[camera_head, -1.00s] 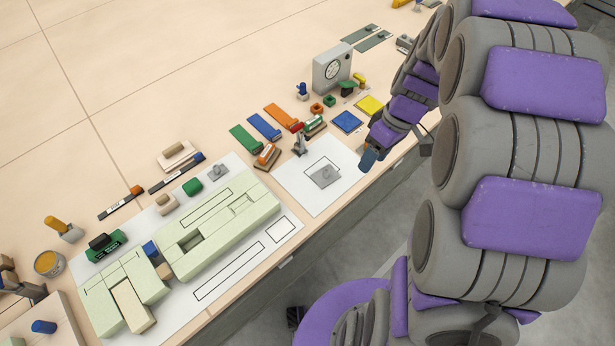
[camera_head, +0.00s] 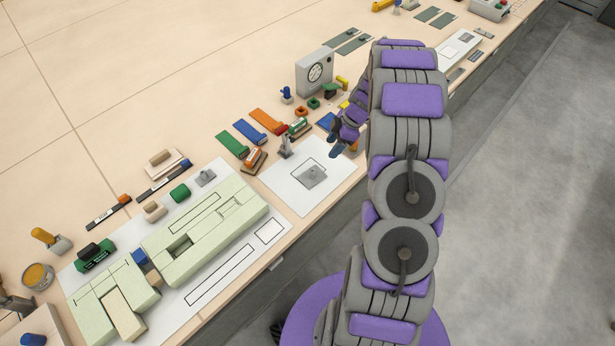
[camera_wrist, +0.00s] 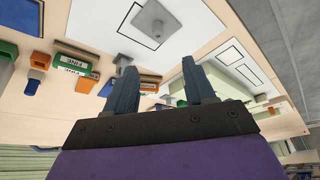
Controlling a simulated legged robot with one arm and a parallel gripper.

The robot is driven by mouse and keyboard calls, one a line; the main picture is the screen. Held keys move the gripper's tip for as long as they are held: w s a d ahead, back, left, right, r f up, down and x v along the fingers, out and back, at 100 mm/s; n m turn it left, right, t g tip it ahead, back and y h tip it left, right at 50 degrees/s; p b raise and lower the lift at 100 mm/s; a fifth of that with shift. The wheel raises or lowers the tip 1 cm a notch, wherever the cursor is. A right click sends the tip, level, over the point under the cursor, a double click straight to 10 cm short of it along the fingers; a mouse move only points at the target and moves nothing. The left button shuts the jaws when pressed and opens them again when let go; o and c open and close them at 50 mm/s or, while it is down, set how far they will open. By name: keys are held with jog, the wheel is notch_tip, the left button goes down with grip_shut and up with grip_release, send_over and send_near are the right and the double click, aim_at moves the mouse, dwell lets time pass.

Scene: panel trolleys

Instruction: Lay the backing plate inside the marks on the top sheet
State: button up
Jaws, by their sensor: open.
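A small grey plate with a raised knob (camera_head: 312,177) lies on a white sheet (camera_head: 287,190). It seems to be the backing plate. A thin black outline is drawn on this sheet, and the plate overlaps part of it in the head view. In the head view my gripper (camera_head: 337,148) is over the sheet's upper right edge, apart from the plate.
A large sheet (camera_head: 262,246) with pale green panels (camera_head: 225,215) and another grey knobbed piece (camera_head: 205,178) lies to the left. Green, blue and orange pieces (camera_head: 266,121) and a grey dial box (camera_head: 315,72) stand behind. The bench's front edge is close by.

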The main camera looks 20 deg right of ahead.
jog(key=b, duration=0.2)
send_near(314, 171)
jog(key=x, duration=0.4)
jog(key=shift+s+a+f, duration=0.15)
jog(key=shift+a+f, duration=0.1)
jog(key=shift+f, duration=0.05)
jog(key=shift+w+b+x, duration=0.1)
jog(key=shift+b+x, duration=0.25)
jog(key=shift+x, duration=1)
jog(key=shift+w+b+x, duration=0.15)
jog(key=shift+b+x, duration=0.2)
jog(key=shift+x, duration=1)
jog(key=shift+d, duration=0.2)
grip_shut()
